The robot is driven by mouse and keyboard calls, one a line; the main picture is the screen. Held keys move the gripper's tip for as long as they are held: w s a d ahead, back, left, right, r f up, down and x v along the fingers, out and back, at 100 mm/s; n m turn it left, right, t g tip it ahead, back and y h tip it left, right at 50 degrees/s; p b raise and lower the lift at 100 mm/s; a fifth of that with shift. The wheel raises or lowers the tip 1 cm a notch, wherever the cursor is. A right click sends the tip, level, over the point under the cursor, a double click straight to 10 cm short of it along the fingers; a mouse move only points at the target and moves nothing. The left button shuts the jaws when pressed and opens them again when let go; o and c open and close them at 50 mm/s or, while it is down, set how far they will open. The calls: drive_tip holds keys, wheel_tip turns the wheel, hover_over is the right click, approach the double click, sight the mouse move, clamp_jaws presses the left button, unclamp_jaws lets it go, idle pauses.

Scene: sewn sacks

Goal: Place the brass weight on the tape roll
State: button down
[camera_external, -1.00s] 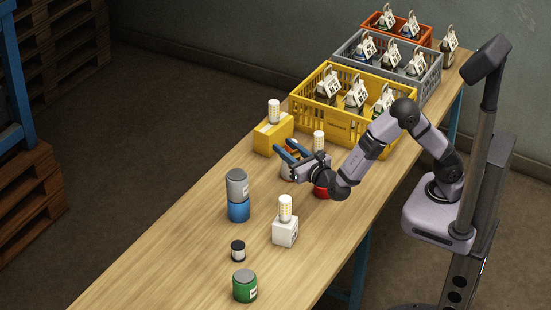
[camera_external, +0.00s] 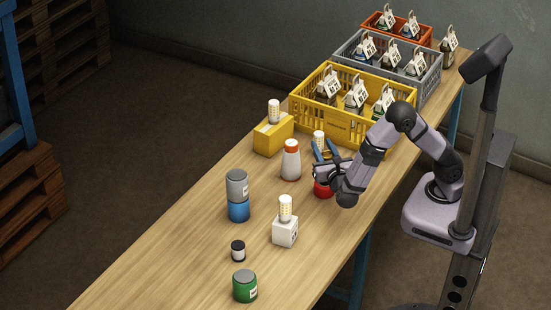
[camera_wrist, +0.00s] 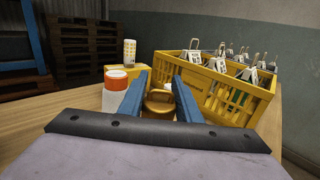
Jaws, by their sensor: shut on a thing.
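My gripper (camera_external: 324,148) is over the table in front of the yellow crate, with its blue fingers pointing towards the crate. In the wrist view my gripper (camera_wrist: 160,92) is shut on a brass-coloured piece, the brass weight (camera_wrist: 160,101), which sits between the fingers.
A white bottle with an orange cap (camera_external: 291,162) stands left of my gripper. A striped bulb (camera_external: 319,138) is close behind the fingers. A yellow box (camera_external: 268,140) and yellow crate (camera_external: 340,127) lie beyond.

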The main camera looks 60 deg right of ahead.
drive_tip(key=shift+f, duration=3.35)
drive_tip(key=shift+f, duration=0.15)
drive_tip(key=c, duration=1.3)
unclamp_jaws()
drive_tip(key=b+v, duration=0.2)
drive_tip(key=v, duration=1)
drive_tip(key=shift+r, duration=0.2)
